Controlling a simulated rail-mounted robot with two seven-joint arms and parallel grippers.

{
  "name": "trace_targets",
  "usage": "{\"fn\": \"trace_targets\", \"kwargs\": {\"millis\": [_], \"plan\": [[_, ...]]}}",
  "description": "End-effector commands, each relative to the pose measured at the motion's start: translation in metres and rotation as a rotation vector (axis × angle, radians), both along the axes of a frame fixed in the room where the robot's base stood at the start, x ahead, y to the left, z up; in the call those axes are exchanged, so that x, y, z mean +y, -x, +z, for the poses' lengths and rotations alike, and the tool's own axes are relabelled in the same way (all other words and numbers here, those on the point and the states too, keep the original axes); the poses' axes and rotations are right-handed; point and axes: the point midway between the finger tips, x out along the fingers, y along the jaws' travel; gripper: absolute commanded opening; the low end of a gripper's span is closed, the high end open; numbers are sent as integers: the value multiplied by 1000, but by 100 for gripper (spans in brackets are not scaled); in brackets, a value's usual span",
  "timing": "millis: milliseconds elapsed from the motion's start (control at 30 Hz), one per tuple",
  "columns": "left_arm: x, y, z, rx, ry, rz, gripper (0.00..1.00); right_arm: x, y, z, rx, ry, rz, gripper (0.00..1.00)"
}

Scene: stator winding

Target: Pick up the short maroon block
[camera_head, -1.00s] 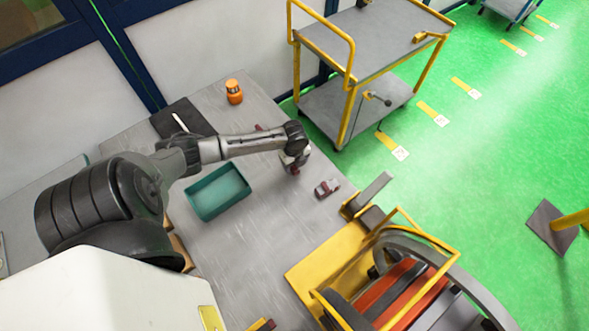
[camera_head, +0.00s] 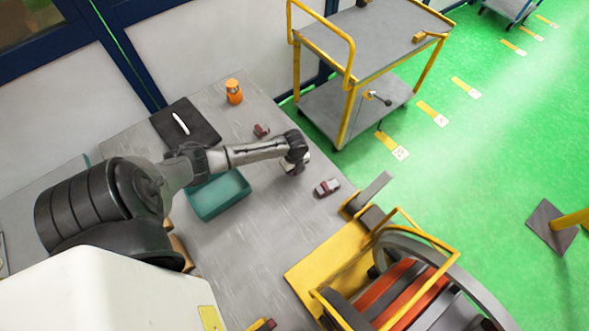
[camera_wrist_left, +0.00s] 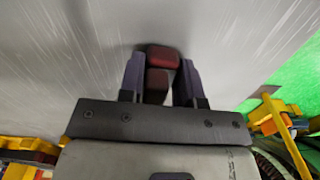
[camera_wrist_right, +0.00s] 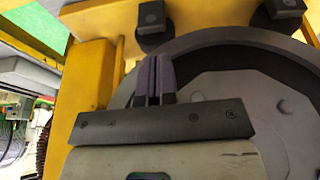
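The fingers are apart, with narrow gaps visible beside the blocks; contact is unclear. In the head view my left gripper (camera_head: 295,165) is low over the table and mostly hides what is under it. Other small maroon pieces lie on the table, one behind the gripper (camera_head: 262,130) and one with grey parts to its right (camera_head: 327,187). My right gripper (camera_wrist_right: 154,78) has its fingers together, empty, in the right wrist view.
A teal tray (camera_head: 218,196) lies left of the gripper on the grey table (camera_head: 235,255). A black mat (camera_head: 190,122) and an orange object (camera_head: 234,92) are farther back. A yellow-framed machine (camera_head: 390,285) stands at the table's right edge. A cart (camera_head: 360,45) stands beyond.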

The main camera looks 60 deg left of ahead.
Motion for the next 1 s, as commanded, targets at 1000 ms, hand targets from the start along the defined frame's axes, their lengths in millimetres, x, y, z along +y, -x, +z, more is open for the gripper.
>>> {"fn": "trace_targets", "kwargs": {"millis": [1000], "plan": [[1, -1, 34, -3, -2, -3, 0, 0, 0, 1, -1, 0, 0, 0]]}}
